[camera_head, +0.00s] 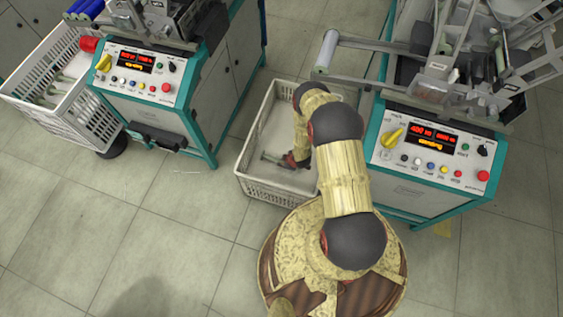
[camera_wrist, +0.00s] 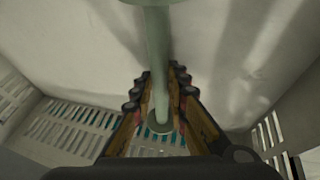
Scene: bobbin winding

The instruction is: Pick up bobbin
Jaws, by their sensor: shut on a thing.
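The bobbin (camera_wrist: 157,55) is a pale green rod with a round flange at its end. In the wrist view it runs from the top edge down between the fingers of my gripper (camera_wrist: 160,98). My gripper is shut on it, with one finger on each side. In the head view my gripper (camera_head: 292,161) is inside the white crate (camera_head: 272,191), and the bobbin (camera_head: 272,158) extends to its left. The bobbin's far end is cut off in the wrist view. I cannot tell whether the bobbin touches the crate floor.
The crate's slotted walls surround my gripper closely. A winding machine (camera_head: 436,150) stands to the right and another (camera_head: 135,75) to the left. A second white crate (camera_head: 84,119) with bobbins is at the far left. The tiled floor (camera_head: 110,220) at front left is clear.

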